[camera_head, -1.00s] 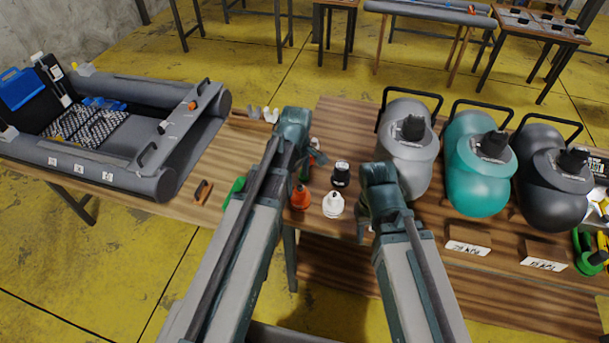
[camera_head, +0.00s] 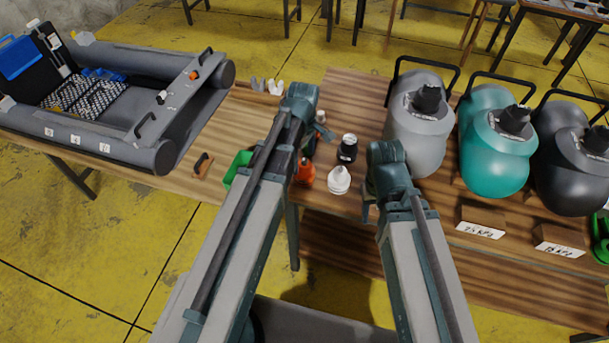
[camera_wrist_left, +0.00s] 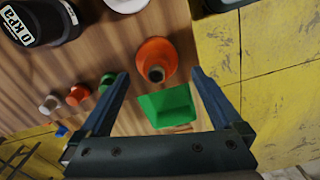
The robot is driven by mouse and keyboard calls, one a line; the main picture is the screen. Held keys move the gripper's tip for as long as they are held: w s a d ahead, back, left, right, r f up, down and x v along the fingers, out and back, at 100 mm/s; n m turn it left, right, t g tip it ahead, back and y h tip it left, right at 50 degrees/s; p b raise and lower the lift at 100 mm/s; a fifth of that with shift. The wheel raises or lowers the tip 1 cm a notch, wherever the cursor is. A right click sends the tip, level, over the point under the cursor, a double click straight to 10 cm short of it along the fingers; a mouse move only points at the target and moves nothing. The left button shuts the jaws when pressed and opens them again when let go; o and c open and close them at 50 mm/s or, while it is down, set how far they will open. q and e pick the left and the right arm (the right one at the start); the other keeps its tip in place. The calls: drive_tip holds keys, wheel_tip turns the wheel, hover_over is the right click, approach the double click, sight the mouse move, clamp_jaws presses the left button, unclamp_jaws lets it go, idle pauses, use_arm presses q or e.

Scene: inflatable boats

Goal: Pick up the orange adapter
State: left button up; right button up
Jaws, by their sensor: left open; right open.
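The orange adapter (camera_head: 305,172) stands on the wooden table, partly behind my left forearm in the head view. In the left wrist view an orange, round-topped piece with a dark opening (camera_wrist_left: 157,60) shows between and just beyond the open fingers of my left gripper (camera_wrist_left: 160,76); it looks like the same adapter. A smaller orange-red piece (camera_wrist_left: 76,95) stands farther left there. My left gripper (camera_head: 320,132) is open and empty above the table. My right gripper (camera_head: 369,203) is open and empty, right of the white adapter (camera_head: 339,180).
A green tray (camera_wrist_left: 168,105) lies beside the orange piece. A black bottle (camera_head: 348,148) stands close behind the white adapter. Grey (camera_head: 415,140), teal (camera_head: 497,165) and dark tanks stand at right. A grey inflatable boat (camera_head: 90,140) lies at left.

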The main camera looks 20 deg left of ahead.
sight(304, 172)
use_arm(q)
drive_tip(key=shift+f+b, duration=0.8)
drive_tip(key=shift+f, duration=0.55)
use_arm(e)
drive_tip(key=shift+f, duration=1.35)
use_arm(q)
wheel_tip(304, 172, down, 5)
drive_tip(key=b, duration=0.5)
drive_tip(key=shift+w+f, duration=0.15)
use_arm(e)
wheel_tip(304, 172, down, 5)
drive_tip(key=shift+f, duration=0.1)
use_arm(q)
drive_tip(key=shift+c, duration=0.2)
drive_tip(key=c, duration=1.1)
